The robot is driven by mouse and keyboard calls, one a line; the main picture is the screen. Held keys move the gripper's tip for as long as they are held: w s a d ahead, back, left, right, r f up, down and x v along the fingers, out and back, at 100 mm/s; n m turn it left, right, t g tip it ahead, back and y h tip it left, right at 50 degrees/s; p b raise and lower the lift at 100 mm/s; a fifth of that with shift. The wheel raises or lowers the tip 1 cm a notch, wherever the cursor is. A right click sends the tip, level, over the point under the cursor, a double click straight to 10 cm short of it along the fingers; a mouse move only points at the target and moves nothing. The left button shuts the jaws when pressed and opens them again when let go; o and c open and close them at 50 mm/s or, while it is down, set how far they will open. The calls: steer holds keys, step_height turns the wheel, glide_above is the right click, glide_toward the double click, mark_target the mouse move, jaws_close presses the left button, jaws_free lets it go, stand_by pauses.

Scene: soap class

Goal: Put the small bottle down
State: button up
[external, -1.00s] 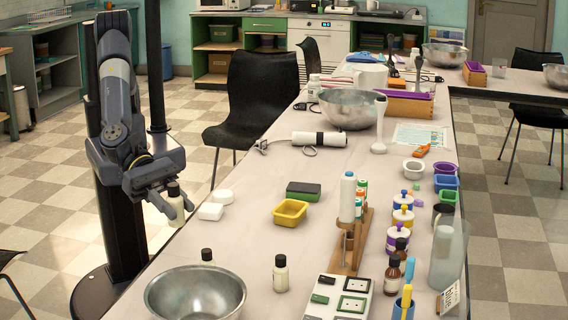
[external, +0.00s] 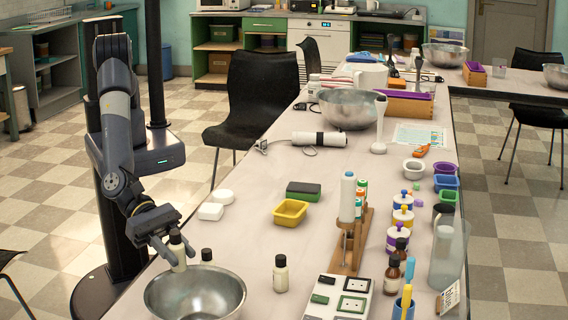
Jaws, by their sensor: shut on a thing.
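A third such bottle (external: 280,275) stands to the right of the bowl.
White soap blocks (external: 211,211) and a yellow tray (external: 290,213) lie farther back on the table (external: 250,242). A wooden rack (external: 350,255) and a white board with squares (external: 322,297) are at the right.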

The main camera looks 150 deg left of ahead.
steer(key=shift+f+b, duration=0.25)
steer(key=shift+b, duration=0.25)
steer(key=o, duration=1)
steer(key=shift+r+p, duration=0.2)
steer(key=shift+p, duration=0.1)
steer(key=shift+r+p, duration=0.2)
steer(key=shift+p, duration=0.1)
steer(key=b+v, duration=0.3)
steer(key=v, duration=0.9)
steer(key=shift+f, duration=0.1)
